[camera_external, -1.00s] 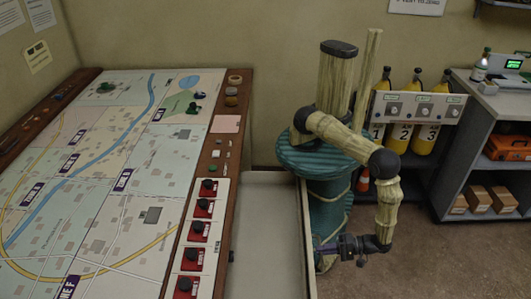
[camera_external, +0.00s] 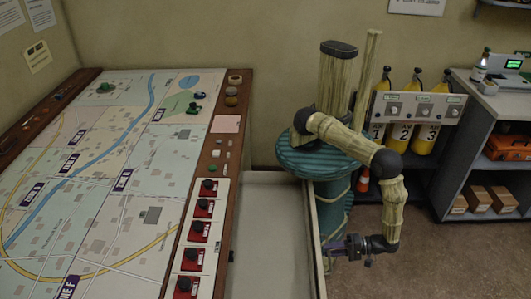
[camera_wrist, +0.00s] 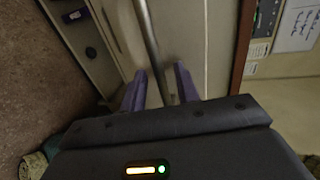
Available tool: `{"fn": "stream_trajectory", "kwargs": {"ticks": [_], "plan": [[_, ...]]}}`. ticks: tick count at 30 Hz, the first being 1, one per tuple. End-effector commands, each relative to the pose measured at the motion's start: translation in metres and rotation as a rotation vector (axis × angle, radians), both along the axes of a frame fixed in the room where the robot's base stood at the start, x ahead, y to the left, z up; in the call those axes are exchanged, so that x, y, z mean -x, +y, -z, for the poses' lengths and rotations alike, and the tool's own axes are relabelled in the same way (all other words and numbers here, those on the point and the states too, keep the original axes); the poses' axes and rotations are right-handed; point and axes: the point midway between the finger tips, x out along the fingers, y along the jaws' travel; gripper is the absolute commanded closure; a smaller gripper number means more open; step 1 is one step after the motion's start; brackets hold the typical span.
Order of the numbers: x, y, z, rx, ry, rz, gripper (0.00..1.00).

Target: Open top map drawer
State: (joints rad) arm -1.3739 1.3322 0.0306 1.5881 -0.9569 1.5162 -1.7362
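The top map drawer (camera_external: 268,235) is pulled out from the right side of the map table. Its pale, empty inside shows in the external view. My gripper (camera_external: 328,250) is at the outer face of the drawer front. In the wrist view, the metal bar handle (camera_wrist: 149,35) runs between the two purple fingers of my gripper (camera_wrist: 160,72). The fingers stand apart, with a gap visible beside the bar. Whether either finger touches the bar is hard to tell.
The map table (camera_external: 236,120) carries a map and a row of red switch boxes (camera_external: 191,257). Yellow cylinders (camera_external: 400,135) and a grey shelf (camera_external: 480,130) stand at the right. Floor (camera_external: 430,265) to the right of my gripper is clear.

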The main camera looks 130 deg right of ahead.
Motion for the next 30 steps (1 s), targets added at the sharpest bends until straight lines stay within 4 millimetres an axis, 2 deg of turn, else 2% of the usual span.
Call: {"fn": "stream_trajectory", "kwargs": {"ticks": [8, 13, 30], "plan": [[0.001, 0.001, -0.001, -0.001, -0.001, -0.001, 0.69], [0.01, 0.011, -0.003, -0.003, -0.001, -0.003, 0.69], [0.086, 0.086, -0.023, -0.002, 0.0, -0.002, 0.69]]}}
